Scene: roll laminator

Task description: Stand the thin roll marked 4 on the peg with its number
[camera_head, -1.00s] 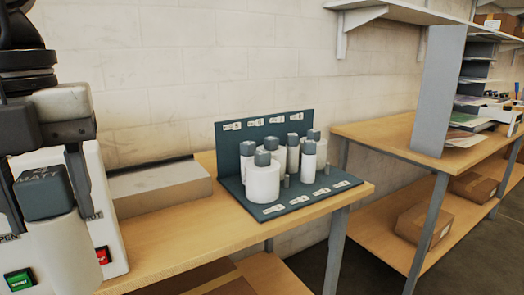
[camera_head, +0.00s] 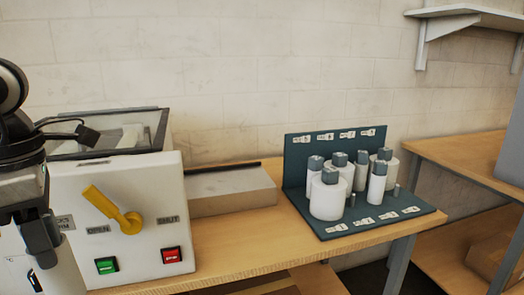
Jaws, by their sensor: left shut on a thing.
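My left gripper (camera_head: 38,250) is at the lower left edge, in front of the laminator. It is shut on a roll, of which a white part (camera_head: 55,275) seems to show below the fingers; its number cannot be read. The dark teal peg stand (camera_head: 405,222) is on the bench to the right, well apart from the gripper. Several white rolls with grey caps stand on it, a thick one (camera_head: 327,198) in front and a thin one (camera_head: 376,187) to its right. Label numbers are too small to read. My right gripper is out of view.
The laminator (camera_head: 150,255) has a yellow lever (camera_head: 112,210) between OPEN and SHUT, with green and red buttons below. A grey box (camera_head: 230,190) lies between it and the stand. The bench front (camera_head: 245,245) is clear. Another table (camera_head: 465,155) stands at right.

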